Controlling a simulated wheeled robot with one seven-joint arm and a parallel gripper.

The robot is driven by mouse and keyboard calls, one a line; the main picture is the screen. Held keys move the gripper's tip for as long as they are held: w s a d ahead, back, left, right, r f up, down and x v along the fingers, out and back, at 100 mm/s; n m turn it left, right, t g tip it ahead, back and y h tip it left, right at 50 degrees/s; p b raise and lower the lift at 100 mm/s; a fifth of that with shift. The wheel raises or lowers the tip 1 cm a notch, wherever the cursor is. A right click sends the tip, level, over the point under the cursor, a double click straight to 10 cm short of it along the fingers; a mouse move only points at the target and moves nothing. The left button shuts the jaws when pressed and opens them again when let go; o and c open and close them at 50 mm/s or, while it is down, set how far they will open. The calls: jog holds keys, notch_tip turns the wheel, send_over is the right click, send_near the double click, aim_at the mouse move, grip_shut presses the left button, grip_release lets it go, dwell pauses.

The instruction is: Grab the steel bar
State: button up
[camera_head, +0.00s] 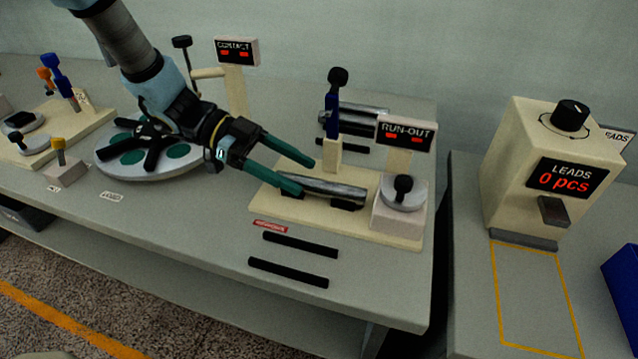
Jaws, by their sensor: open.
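A shiny steel bar (330,188) lies across black supports on the cream run-out fixture (384,228). My gripper (306,176) reaches in from the left with its two green fingers apart. One finger passes behind the bar's left end and the other in front of it. The left end is partly hidden by the front finger. I cannot tell whether either finger touches the bar. Another metallic bar-like piece (362,112) lies at the back of the table, behind the run-out display.
The run-out display (406,134) and a grey dial (403,196) stand right of the bar. Two black strips (288,272) lie in front. A round plate with green discs (128,158) is left. The LEADS box (540,165) stands on a separate table.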

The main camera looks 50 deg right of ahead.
aim_at(310, 179)
jog(key=shift+x, duration=1.75)
grip_shut()
